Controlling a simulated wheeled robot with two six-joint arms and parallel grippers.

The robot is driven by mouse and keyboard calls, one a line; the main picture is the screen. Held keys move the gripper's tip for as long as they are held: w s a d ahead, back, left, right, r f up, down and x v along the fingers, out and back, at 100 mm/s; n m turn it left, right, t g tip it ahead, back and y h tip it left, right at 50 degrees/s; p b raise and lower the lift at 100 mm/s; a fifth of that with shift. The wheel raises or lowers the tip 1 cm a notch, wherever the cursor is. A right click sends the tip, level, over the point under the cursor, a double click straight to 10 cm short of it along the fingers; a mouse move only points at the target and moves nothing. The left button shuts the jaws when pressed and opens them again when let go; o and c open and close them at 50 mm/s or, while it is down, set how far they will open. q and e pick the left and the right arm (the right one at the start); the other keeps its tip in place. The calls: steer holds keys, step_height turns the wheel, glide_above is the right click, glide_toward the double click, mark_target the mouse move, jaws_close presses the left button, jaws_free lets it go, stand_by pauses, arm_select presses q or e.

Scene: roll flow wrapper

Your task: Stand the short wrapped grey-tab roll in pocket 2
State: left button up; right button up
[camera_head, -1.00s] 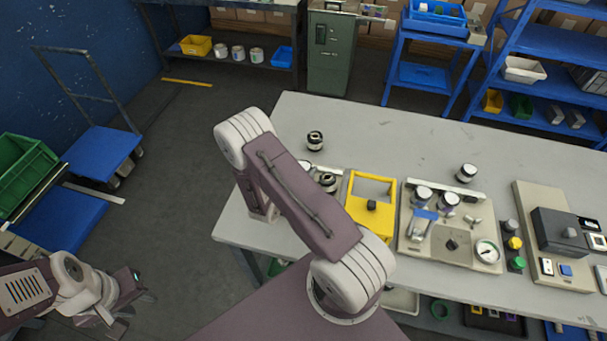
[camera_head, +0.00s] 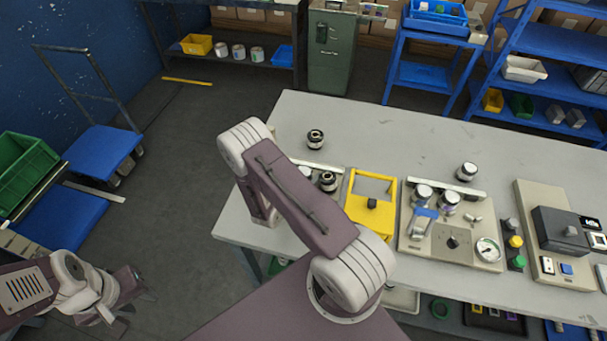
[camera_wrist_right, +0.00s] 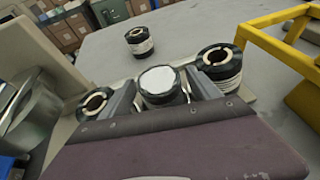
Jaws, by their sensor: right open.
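In the right wrist view, my right gripper (camera_wrist_right: 162,92) is open, with one finger on each side of a black-wrapped roll with a white top (camera_wrist_right: 160,80). I cannot tell whether the fingers touch it. Open-cored black rolls stand to its left (camera_wrist_right: 95,102) and right (camera_wrist_right: 219,63). Another roll (camera_wrist_right: 140,41) stands apart on the table; it also shows in the head view (camera_head: 315,139). No grey tab or pocket number is readable. In the head view the right gripper is hidden behind my arm. My left gripper (camera_head: 128,285) is at lower left, away from the table.
A yellow frame (camera_head: 356,225) stands right of the rolls. Further right is a beige station (camera_head: 470,258) with a gauge and more rolls, then a control box (camera_head: 560,230).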

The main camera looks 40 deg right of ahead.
steer(key=shift+r, duration=0.3)
steer(key=v, duration=1.2)
steer(key=shift+s, duration=0.15)
steer(key=s+r+m+g+y, duration=0.2)
steer(key=s+m+g+y, duration=0.15)
steer(key=s+m, duration=0.3)
steer(key=s+r+m+g+y, duration=0.2)
steer(key=s+m+g, duration=0.3)
steer(key=s+m, duration=0.15)
steer(key=w+a+r+m+t+y, duration=0.3)
steer(key=a+m+y, duration=0.3)
steer(key=a+m, duration=0.2)
steer(key=w+r+m, duration=0.1)
steer(key=m, duration=0.1)
steer(key=shift+a+m+t+y, duration=0.25)
steer(key=shift+m+t+y, duration=0.1)
steer(key=shift+m, duration=0.05)
